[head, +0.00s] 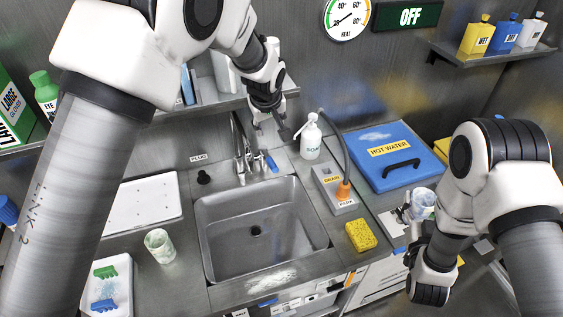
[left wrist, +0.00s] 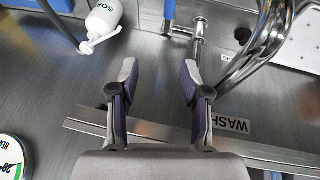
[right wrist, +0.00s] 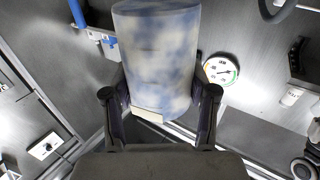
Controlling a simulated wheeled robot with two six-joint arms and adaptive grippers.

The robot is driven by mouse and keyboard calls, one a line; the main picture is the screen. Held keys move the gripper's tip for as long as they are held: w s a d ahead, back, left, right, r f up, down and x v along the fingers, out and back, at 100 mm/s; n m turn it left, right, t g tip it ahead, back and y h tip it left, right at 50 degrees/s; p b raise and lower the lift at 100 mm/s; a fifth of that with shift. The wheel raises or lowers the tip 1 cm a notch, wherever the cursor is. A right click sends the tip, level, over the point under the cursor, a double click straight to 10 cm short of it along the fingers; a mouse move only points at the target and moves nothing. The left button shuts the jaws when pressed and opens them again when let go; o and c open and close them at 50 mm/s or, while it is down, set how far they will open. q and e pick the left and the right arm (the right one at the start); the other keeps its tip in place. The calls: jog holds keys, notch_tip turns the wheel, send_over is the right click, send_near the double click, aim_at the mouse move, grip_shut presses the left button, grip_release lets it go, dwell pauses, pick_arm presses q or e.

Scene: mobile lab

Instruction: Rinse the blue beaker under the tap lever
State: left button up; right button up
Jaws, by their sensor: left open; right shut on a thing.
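The tap (head: 240,150) stands behind the steel sink (head: 210,235), with a blue lever (head: 272,163) at its right. My left gripper (head: 280,128) is above and behind the lever, open and empty. In the left wrist view its fingers (left wrist: 158,80) are spread, and the blue lever (left wrist: 170,10) lies beyond the tips, apart from them. My right gripper (head: 410,222) is shut on the blue beaker (head: 423,203), right of the sink by the counter's edge. The beaker (right wrist: 158,55), whitish with blue patches, sits between the fingers in the right wrist view.
A soap bottle (head: 310,138) stands close to my left gripper. A drain and pump block (head: 335,190), a yellow sponge (head: 360,235) and a blue hot water box (head: 385,157) are right of the sink. Another cup (head: 159,246) stands left. The basin is empty.

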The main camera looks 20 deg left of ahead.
pick_arm(q)
notch_tip(320, 180, down, 3)
jog(key=s+b, duration=0.2)
jog(key=b, duration=0.2)
pick_arm(e)
jog(key=f, duration=0.1)
jog(key=s+f, duration=0.1)
jog(key=f, duration=0.1)
jog(key=shift+s+f, duration=0.2)
jog(key=shift+f, duration=0.1)
pick_arm(q)
jog(key=b, duration=0.3)
send_near(272, 163)
pick_arm(e)
jog(key=f, duration=0.3)
jog(key=shift+w+f, duration=0.3)
jog(key=shift+f, duration=0.05)
pick_arm(q)
jog(key=p+x, duration=0.1)
jog(key=x, duration=0.8)
jog(key=shift+w+a, duration=0.1)
jog(key=shift+w, duration=0.05)
pick_arm(e)
jog(key=shift+r, duration=0.7)
pick_arm(q)
jog(key=shift+w+f+p, duration=0.1)
jog(key=shift+f+p, duration=0.2)
jog(key=shift+f, duration=0.15)
pick_arm(e)
jog(key=shift+r, duration=0.1)
